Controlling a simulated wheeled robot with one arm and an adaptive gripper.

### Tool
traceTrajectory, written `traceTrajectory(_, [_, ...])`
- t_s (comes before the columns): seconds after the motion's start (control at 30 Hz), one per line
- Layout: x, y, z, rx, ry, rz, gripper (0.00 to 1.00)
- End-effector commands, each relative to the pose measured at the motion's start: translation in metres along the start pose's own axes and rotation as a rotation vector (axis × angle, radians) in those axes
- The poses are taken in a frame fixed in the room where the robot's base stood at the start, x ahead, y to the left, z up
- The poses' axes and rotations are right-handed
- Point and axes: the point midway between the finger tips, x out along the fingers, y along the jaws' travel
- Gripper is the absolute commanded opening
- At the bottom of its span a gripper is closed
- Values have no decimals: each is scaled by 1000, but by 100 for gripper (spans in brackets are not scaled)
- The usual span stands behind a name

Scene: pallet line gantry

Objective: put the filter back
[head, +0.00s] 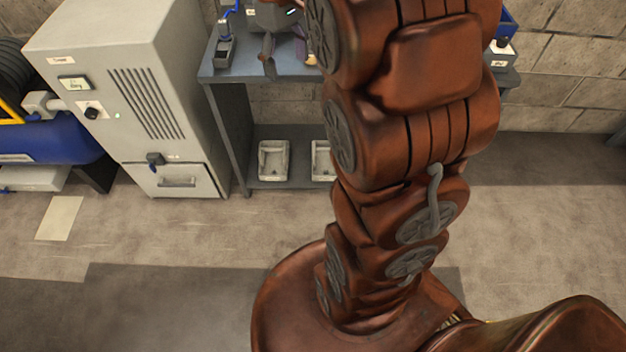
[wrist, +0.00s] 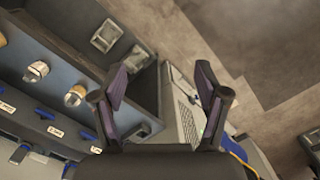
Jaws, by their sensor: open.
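My gripper (wrist: 160,82) is open and empty, its two dark fingers spread wide in the wrist view. In the head view my gripper (head: 285,55) is over the left part of the dark workbench (head: 222,77), partly hidden by my arm. No part can be named with certainty as the filter. Two short pale cylinders, one (wrist: 37,71) farther left and one (wrist: 75,96) closer to my left finger, stand on the bench side in the wrist view. They are apart from my fingers. The grey cabinet (head: 150,105) has a lower front panel with a handle (head: 177,182), which looks closed.
Two white trays, one at left (head: 273,160) and one at right (head: 321,160), stand on the bench's lower shelf. A blue tank (head: 50,143) is left of the cabinet. Small blue-marked items line the bench. The floor (head: 150,235) before the cabinet is mostly clear.

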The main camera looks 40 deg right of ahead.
Motion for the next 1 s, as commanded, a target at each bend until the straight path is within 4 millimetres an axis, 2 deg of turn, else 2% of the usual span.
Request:
traceTrajectory(0.03, [2,-15,12,9,-2,-1,74])
traceTrajectory(0.2, [16,-55,50,56,-14,-6,74])
traceTrajectory(0.6, [68,-130,150,151,-42,-9,74])
traceTrajectory(0.8, [92,-151,186,183,-52,-6,74])
traceTrajectory(1.0, [101,-157,198,197,-56,-4,74])
